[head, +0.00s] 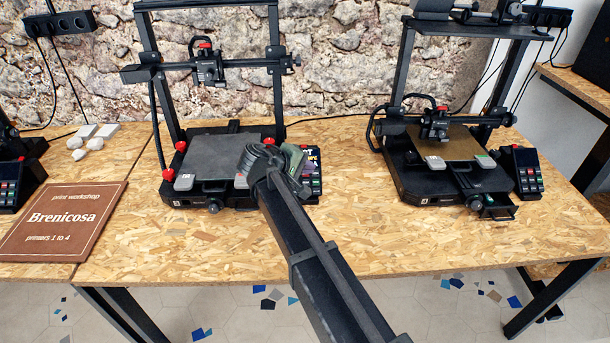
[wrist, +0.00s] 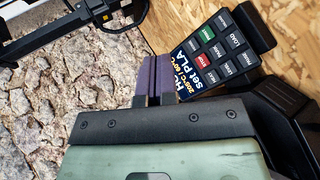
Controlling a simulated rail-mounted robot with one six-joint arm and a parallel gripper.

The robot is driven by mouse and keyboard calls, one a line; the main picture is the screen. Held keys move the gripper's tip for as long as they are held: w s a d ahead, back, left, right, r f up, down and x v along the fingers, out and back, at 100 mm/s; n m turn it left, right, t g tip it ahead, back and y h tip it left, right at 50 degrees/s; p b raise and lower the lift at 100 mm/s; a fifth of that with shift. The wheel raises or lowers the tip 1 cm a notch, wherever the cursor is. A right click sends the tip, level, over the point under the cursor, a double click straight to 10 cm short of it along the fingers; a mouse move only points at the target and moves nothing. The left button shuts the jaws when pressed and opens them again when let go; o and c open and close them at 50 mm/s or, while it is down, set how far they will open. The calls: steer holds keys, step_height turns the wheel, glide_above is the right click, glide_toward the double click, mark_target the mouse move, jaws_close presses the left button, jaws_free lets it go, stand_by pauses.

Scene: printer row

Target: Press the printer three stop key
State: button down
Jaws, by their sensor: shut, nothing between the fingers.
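In the wrist view, a dark control panel (wrist: 212,52) carries a small screen reading "set PLA" and several keys. One key is green, and a red key (wrist: 204,62) looks to be labelled STOP. My gripper (wrist: 155,62) has its two purple-grey fingers together and empty. Its tips are left of the panel, beside the screen end, with the red key off to their right; I cannot tell the height gap. In the head view my gripper (head: 292,160) is over the right front of the middle printer (head: 215,155) and partly hides its panel (head: 313,170). The printers' numbers are too small to read.
Another printer (head: 445,160) stands at right with its own panel (head: 524,170); a third panel (head: 10,182) shows at the far left. A sign (head: 62,222) reads "printers 1 to 4". The wooden table's front (head: 180,255) is clear. A stone wall (head: 330,60) stands behind.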

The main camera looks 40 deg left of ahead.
steer(key=b, duration=0.6)
glide_above(305, 182)
steer(key=s+d, duration=0.1)
step_height(305, 182, down, 6)
steer(key=shift+f, duration=0.1)
steer(key=shift+w+a+f, duration=0.15)
steer(key=shift+w, duration=0.05)
steer(key=shift+f, duration=0.1)
stand_by(1.0)
steer(key=shift+w+a+f+b, duration=0.15)
steer(key=shift+w+f+b, duration=0.05)
steer(key=shift+b, duration=0.1)
steer(key=shift+w+a+f+b, duration=0.15)
steer(key=shift+f+b, duration=0.2)
stand_by(0.5)
steer(key=shift+r, duration=0.15)
steer(key=shift+s+d+r+p, duration=0.3)
steer(key=shift+s+r+p, duration=0.1)
steer(key=shift+r+p, duration=0.2)
